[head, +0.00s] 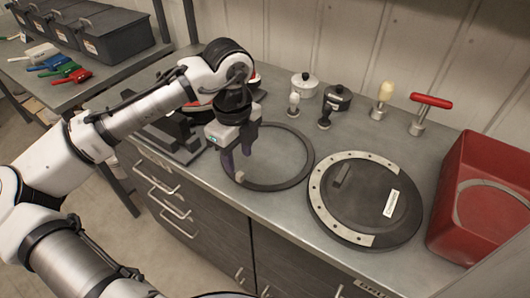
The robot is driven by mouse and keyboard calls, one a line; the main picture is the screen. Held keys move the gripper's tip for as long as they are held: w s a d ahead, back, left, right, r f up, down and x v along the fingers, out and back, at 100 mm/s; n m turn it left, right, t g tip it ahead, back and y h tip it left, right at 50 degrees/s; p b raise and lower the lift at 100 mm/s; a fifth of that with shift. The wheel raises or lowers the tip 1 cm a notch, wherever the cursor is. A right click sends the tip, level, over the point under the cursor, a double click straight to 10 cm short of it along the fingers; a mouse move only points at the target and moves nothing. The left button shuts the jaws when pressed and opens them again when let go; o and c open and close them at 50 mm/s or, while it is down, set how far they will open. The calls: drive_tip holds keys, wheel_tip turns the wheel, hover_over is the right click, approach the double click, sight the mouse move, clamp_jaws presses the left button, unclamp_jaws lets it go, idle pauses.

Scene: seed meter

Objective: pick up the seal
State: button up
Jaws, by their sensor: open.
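A thin black ring (307,171), which looks like the seal, lies flat on the grey counter near the middle of the head view. The fingers hide part of the ring's left side. I cannot tell how high the fingertips are above the ring.
A dark round plate (370,205) with a pale holed arc lies right of the ring. A red bin (480,205) stands at the right end. Lidded pots (303,84) and handled tools (418,118) stand along the back. Dark equipment (175,140) lies left of my gripper.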

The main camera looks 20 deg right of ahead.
sight(240, 174)
drive_tip(key=shift+f+p, duration=0.75)
drive_tip(key=shift+f, duration=2.15)
drive_tip(key=shift+c, duration=0.3)
clamp_jaws()
